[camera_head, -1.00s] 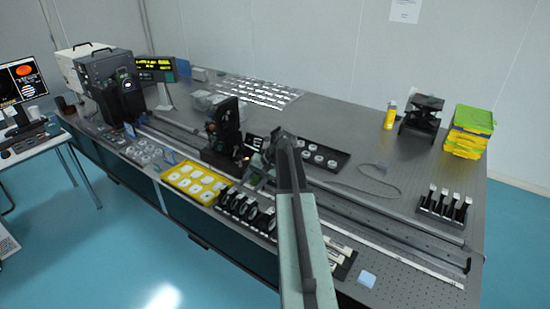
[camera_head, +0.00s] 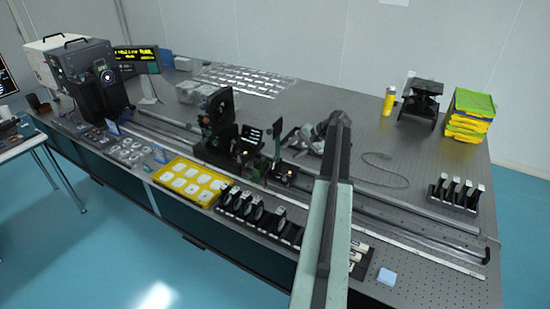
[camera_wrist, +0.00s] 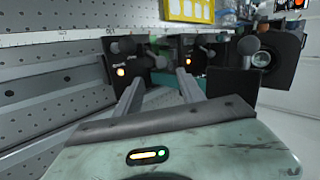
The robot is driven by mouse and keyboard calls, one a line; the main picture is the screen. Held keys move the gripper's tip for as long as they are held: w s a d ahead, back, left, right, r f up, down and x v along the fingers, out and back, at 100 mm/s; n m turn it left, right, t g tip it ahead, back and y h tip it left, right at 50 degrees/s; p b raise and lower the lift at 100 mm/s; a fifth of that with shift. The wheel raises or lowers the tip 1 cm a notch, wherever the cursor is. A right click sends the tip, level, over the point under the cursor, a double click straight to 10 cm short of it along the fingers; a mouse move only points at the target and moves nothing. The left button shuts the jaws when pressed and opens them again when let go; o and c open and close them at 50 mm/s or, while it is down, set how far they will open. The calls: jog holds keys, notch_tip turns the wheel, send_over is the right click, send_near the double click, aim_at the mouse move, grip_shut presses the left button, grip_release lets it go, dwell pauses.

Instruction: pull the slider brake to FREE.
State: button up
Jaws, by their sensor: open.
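A dark slider (camera_head: 281,174) with a small glowing light sits on the long rail, beside another slider carrying a tall black mount (camera_head: 217,122). The labels are too small to read, so I cannot tell the brake's position. My gripper (camera_wrist: 156,84) is open and empty, its fingers pointing at the blocks. In the head view my gripper (camera_head: 308,137) is right of the slider, partly hidden by my arm.
A yellow tray (camera_head: 190,182) and a row of black optic holders (camera_head: 250,206) line the table's front. A black lab jack (camera_head: 422,100), yellow-green bins (camera_head: 470,115) and a yellow can (camera_head: 389,101) stand at the back right.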

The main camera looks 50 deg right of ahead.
jog(key=b, duration=0.5)
send_over(279, 171)
jog(key=f, duration=0.5)
jog(key=shift+s+d+f, duration=0.15)
jog(key=shift+d+f, duration=0.05)
jog(key=shift+d, duration=0.1)
jog(key=shift+w+a+f, duration=0.1)
jog(key=shift+w+f, duration=0.05)
jog(key=shift+w, duration=0.1)
jog(key=shift+a, duration=0.1)
grip_shut()
